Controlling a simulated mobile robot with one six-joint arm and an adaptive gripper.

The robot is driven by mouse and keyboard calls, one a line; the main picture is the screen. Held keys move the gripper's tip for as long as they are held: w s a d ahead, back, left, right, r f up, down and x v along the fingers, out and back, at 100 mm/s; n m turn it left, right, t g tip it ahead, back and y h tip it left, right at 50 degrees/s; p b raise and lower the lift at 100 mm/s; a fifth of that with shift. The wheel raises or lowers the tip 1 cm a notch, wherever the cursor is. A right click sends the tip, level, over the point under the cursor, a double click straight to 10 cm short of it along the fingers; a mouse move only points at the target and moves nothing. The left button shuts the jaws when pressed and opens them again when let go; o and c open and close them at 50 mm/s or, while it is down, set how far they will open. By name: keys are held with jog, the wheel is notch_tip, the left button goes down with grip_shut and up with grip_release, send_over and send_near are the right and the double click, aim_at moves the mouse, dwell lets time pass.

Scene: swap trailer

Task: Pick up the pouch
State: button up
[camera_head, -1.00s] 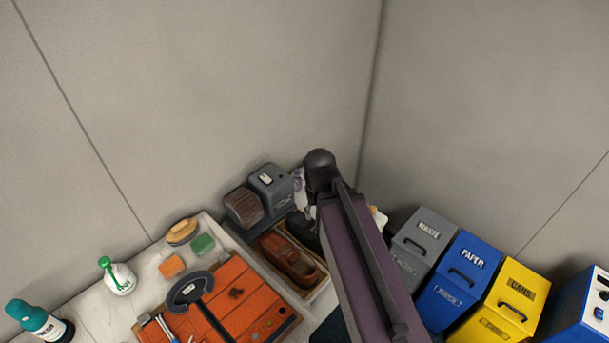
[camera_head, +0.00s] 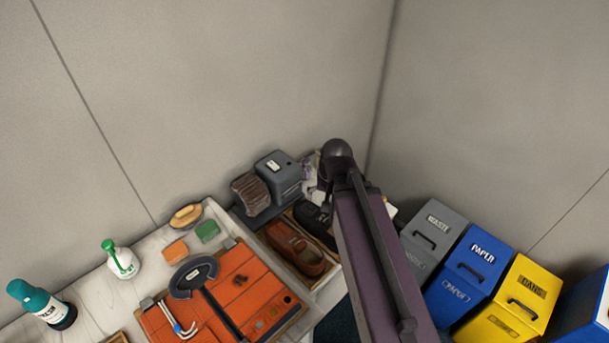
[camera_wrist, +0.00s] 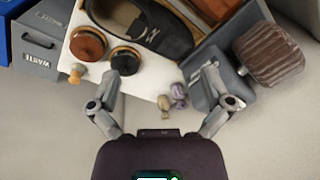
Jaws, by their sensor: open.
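No single thing is clearly the pouch. In the wrist view, small purple and beige lumps (camera_wrist: 177,97), which may be small pouches, lie close together near the edge of a white surface. In the head view, a pale purple-white crumpled thing (camera_head: 309,172) shows beside a grey box, partly hidden by my arm. My gripper (camera_wrist: 166,72) is open and empty in the wrist view, its fingers spread on either side of the lumps. In the head view my arm hides the gripper.
A dark shoe (camera_wrist: 158,30), round tins (camera_wrist: 126,57) and a wooden knob (camera_wrist: 77,73) lie near my left finger. Walls stand behind the bench; bins, including the grey waste bin (camera_head: 432,232), stand at right.

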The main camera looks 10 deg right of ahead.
jog(key=w+f+m+t+y+b, duration=0.1)
jog(key=w+f+m+b, duration=0.2)
jog(key=m, duration=0.1)
jog(key=w+f+m+t+y+b, duration=0.1)
jog(key=w+f+m+t+b, duration=0.1)
jog(key=w+f+m+b, duration=0.1)
jog(key=w+f+m+t+y+b, duration=0.1)
jog(key=w+f+m+b, duration=0.2)
jog(key=m+b, duration=0.2)
jog(key=shift+w+a+m+t, duration=0.25)
jog(key=shift+w+m+t, duration=0.05)
jog(key=shift+w+t, duration=0.1)
jog(key=w+d+f+m+t+y+b, duration=0.1)
jog(key=w+d+f+m+t+b, duration=0.2)
jog(key=m+b, duration=0.35)
jog(key=m+t+b, duration=0.4)
jog(key=m+b, duration=0.2)
jog(key=m, duration=0.5)
send_near(308, 170)
jog(key=s+r, duration=0.2)
jog(key=s, duration=0.1)
jog(key=shift+w+d+f, duration=0.15)
jog(key=shift+w+d, duration=0.05)
jog(key=shift+d, duration=0.2)
jog(key=shift+f+b+x, duration=0.2)
jog(key=shift+b+x, duration=1.6)
jog(key=shift+x, duration=2.45)
